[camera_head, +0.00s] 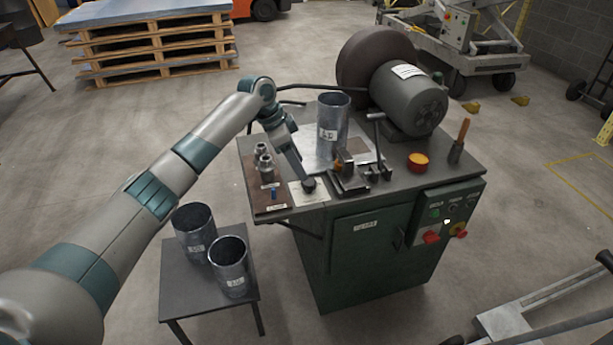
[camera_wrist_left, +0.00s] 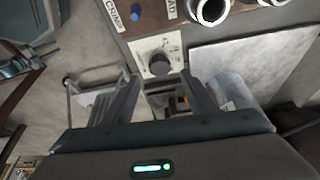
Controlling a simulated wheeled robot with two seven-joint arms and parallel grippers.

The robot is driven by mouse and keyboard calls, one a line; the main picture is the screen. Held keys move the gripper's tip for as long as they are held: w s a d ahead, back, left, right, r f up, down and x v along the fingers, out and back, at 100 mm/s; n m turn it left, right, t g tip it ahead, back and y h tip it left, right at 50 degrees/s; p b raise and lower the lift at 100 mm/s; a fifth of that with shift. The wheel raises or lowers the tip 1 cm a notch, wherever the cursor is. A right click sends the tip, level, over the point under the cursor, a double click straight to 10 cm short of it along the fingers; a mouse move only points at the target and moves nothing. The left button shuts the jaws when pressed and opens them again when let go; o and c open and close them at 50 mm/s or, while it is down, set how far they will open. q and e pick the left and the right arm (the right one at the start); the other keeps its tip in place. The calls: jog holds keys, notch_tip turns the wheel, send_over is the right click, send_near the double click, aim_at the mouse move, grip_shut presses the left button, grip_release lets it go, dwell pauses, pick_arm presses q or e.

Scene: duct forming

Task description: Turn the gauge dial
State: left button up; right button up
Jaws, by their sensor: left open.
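The gauge dial (camera_head: 309,184) is a small dark round knob on a pale marked plate (camera_head: 311,197) at the near left of the green machine's top. In the left wrist view the dial (camera_wrist_left: 160,63) sits on its plate just beyond and between the fingertips. My left gripper (camera_head: 303,174) reaches down to the dial from the left in the head view. In the left wrist view its two fingers (camera_wrist_left: 158,88) are spread apart with nothing held. Whether a finger touches the dial cannot be told. My right gripper is not in view.
A metal cylinder (camera_head: 333,118) stands on the machine top behind the dial. A brown board with fittings (camera_head: 270,196) lies left of it, and a clamp block (camera_head: 347,181) right of it. Two more cylinders (camera_head: 231,267) stand on a low side table (camera_head: 190,300).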

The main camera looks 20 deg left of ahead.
aim_at(309, 181)
pick_arm(q)
jog(key=x, duration=0.5)
jog(key=shift+f, duration=0.1)
jog(key=shift+w+d+f+p, duration=0.2)
jog(key=shift+f+p, duration=0.1)
jog(key=shift+f, duration=0.3)
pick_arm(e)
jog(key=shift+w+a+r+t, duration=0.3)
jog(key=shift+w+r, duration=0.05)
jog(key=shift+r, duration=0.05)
pick_arm(q)
jog(key=c, duration=1.1)
jog(key=shift+o, duration=0.2)
